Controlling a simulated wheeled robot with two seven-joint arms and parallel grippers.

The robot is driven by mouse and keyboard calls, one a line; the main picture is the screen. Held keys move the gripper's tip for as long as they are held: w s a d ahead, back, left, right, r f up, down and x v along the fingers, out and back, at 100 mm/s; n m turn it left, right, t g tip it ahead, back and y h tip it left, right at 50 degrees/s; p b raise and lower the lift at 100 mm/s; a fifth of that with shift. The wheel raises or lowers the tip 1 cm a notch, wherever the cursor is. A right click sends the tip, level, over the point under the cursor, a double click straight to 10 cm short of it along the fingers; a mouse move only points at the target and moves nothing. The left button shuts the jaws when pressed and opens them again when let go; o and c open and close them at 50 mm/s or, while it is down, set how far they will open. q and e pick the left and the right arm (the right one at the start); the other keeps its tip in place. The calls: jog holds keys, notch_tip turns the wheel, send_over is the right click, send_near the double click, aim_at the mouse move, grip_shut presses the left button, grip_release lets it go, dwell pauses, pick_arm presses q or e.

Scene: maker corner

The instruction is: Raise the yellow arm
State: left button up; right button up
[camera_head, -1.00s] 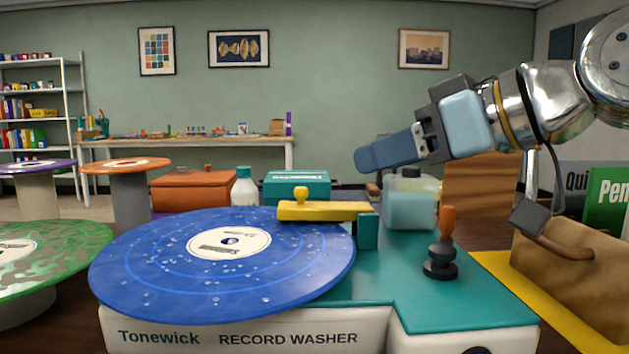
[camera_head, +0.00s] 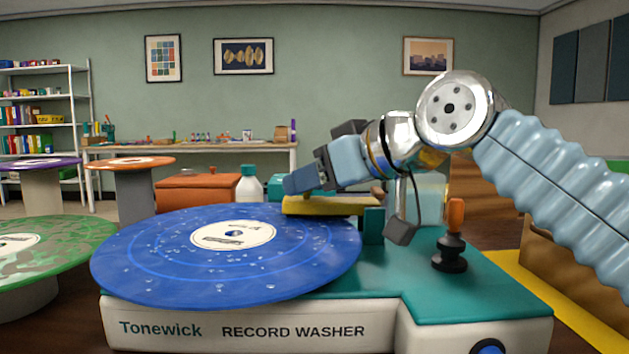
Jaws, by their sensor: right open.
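The yellow arm (camera_head: 320,206) of the record washer (camera_head: 470,290) lies low and level over the back right part of the wet blue record (camera_head: 160,255). Its right end meets a teal post (camera_head: 373,225). My right gripper (camera_head: 292,184) is open at the yellow arm's left end, with a blue-grey finger just above or behind it. I cannot tell whether the fingers touch the arm. My left gripper is not in view.
A black stand with an orange handle (camera_head: 454,235) is on the washer's teal top. A white bottle (camera_head: 249,187) and an orange box (camera_head: 195,193) stand behind the record. A green record (camera_head: 60,245) is at left. My right arm covers the right side.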

aim_at(342, 201)
jog(key=shift+c, duration=0.2)
grip_shut()
jog(key=shift+d+r, duration=0.1)
jog(key=shift+d+r+m+t+y+b, duration=0.4)
jog(key=shift+d+r+m+y+b, duration=0.25)
jog(key=shift+y, duration=0.25)
jog(key=shift+d+r+m+t+y, duration=0.4)
jog(key=shift+d+r+m+y, duration=0.1)
jog(key=shift+r+m+y, duration=0.2)
jog(key=shift+d+r+m+t+y, duration=0.4)
jog(key=shift+d+m+t+y, duration=0.2)
jog(key=shift+m+y, duration=0.1)
